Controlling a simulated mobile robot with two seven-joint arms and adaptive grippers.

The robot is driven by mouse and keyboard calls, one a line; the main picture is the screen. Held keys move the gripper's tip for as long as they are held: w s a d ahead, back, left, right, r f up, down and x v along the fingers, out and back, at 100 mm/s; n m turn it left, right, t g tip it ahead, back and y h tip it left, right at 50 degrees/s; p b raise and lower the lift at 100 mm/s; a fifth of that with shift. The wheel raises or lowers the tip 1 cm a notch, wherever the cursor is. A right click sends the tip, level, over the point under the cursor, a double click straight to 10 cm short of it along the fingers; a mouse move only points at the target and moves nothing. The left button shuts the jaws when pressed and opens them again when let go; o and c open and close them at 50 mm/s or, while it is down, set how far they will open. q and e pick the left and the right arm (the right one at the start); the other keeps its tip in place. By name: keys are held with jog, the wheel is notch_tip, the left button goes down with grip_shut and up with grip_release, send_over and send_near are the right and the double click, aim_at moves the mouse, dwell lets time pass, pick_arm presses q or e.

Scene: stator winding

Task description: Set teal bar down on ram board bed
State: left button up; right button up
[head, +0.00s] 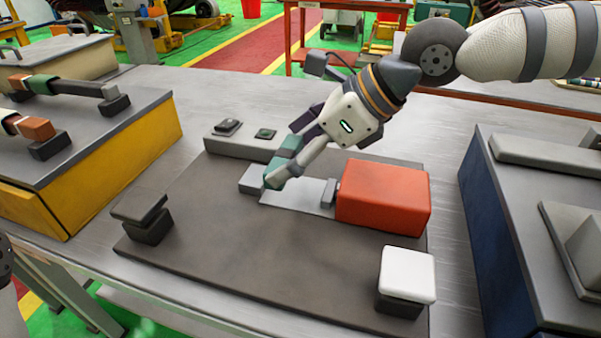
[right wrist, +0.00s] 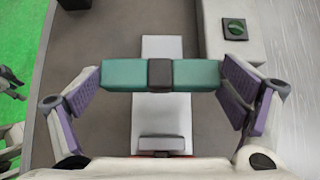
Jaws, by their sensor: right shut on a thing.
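The teal bar (head: 284,156) has a dark band around its middle, clear in the right wrist view (right wrist: 120,75). My right gripper (head: 287,152) is shut on it, with purple finger pads (right wrist: 160,82) at its two ends. The bar lies crosswise over the light grey bed (head: 300,195) of the ram board (head: 220,235), between a pale block (head: 252,181) and the ram's grey pusher (head: 330,191). Whether it touches the bed or hangs just above it, I cannot tell. The bed also shows below the bar in the right wrist view (right wrist: 161,118). My left gripper is not visible.
An orange-red block (head: 384,196) stands right of the bed. A white-topped button (head: 407,274) and a dark pedestal (head: 148,222) stand near the board's front. A grey box with a green knob (head: 265,133) is behind. A yellow-sided stand (head: 110,165) is left, a blue-sided one (head: 492,230) right.

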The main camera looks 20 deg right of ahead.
aim_at(300, 192)
jog(key=shift+s+d+f, duration=0.1)
jog(key=shift+d+f, duration=0.2)
jog(key=shift+f, duration=0.05)
jog(key=f, duration=0.4)
jog(key=shift+s+d, duration=0.15)
jog(key=shift+d, duration=0.15)
jog(key=shift+r, duration=0.15)
jog(key=o, duration=1.1)
